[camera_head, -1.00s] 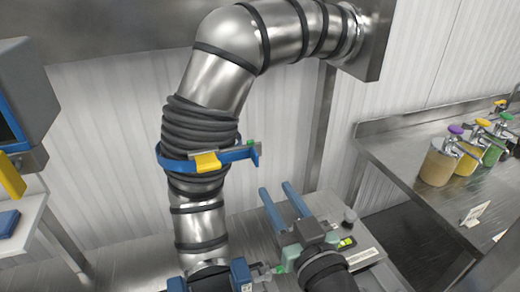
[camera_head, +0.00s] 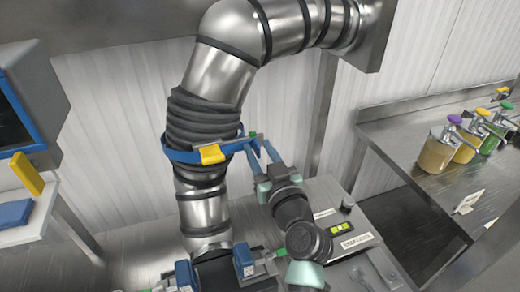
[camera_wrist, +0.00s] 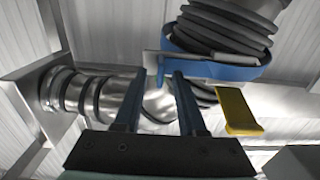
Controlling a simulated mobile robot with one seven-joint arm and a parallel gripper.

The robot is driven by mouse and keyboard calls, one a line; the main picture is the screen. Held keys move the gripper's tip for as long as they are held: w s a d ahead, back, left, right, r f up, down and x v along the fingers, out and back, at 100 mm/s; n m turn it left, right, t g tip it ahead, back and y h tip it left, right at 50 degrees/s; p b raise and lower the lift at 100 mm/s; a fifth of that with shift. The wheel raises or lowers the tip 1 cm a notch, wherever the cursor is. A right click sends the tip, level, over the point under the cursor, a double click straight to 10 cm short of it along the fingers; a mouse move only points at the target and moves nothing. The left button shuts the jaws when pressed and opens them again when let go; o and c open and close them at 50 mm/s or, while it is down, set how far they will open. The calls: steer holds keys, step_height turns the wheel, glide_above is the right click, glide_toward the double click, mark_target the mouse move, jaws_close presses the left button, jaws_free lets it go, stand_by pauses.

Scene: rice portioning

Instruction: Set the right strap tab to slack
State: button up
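A blue strap (camera_head: 180,154) rings the dark ribbed sleeve (camera_head: 205,115) on the metal duct. A yellow piece (camera_head: 212,154) sits on its front. The strap's right end (camera_head: 240,146) carries a grey strip and a small green mark. My gripper (camera_head: 260,149) has its two blue fingers raised at that right end. In the wrist view my gripper (camera_wrist: 158,76) is open, with a gap between the fingers. A short blue tab (camera_wrist: 160,68) shows between the fingertips; I cannot tell whether they touch it. The strap (camera_wrist: 215,70) and yellow piece (camera_wrist: 238,110) lie to the right.
Blue clamp blocks (camera_head: 245,262) stand at the duct's lower end, left of my arm. A panel with a green level (camera_head: 342,228) lies to the right. A metal counter (camera_head: 400,140) with pump jars (camera_head: 436,154) is at far right. A blue-edged monitor (camera_head: 35,100) is at left.

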steer(key=shift+c, duration=0.3)
jaws_close()
stand_by(0.7)
